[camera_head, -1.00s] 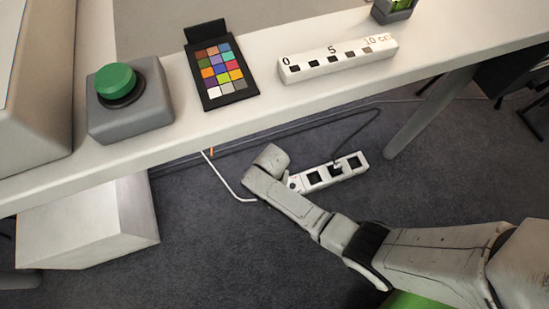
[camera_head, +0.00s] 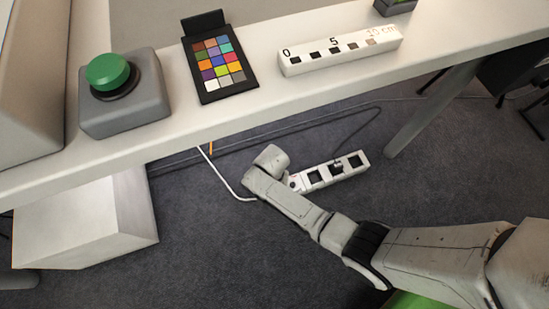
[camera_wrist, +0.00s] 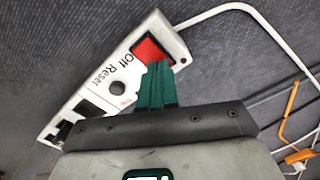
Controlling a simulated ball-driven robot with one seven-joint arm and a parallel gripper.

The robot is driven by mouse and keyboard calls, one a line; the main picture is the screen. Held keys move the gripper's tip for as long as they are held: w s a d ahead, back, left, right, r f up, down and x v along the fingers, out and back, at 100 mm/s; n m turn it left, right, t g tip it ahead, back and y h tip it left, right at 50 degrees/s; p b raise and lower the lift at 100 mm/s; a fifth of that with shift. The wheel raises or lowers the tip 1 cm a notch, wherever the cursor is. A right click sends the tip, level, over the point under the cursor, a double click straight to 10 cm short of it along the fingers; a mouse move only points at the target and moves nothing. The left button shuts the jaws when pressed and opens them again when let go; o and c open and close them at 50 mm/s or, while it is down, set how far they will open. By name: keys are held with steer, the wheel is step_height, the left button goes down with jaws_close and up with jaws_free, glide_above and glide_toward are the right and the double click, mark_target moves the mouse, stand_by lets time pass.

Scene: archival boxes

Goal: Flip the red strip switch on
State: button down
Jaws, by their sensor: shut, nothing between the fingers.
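A white power strip (camera_head: 327,172) with dark sockets lies on the carpet under the table. My gripper (camera_wrist: 156,66) has green fingers that are shut and empty. Their tips overlap the lower edge of the red switch in the wrist view; I cannot tell whether they touch it. In the head view my arm hides the switch end of the strip.
The white table (camera_head: 240,105) overhangs the strip, with a green button box (camera_head: 125,110), a colour chart (camera_head: 220,62) and a scale bar (camera_head: 340,55) on top. A white box (camera_head: 85,222) stands at left, a table leg (camera_head: 425,115) at right. Cables cross the floor.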

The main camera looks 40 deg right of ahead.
steer(key=shift+f, duration=0.15)
step_height(320, 180, up, 7)
steer(key=p, duration=0.7)
stand_by(0.4)
stand_by(0.5)
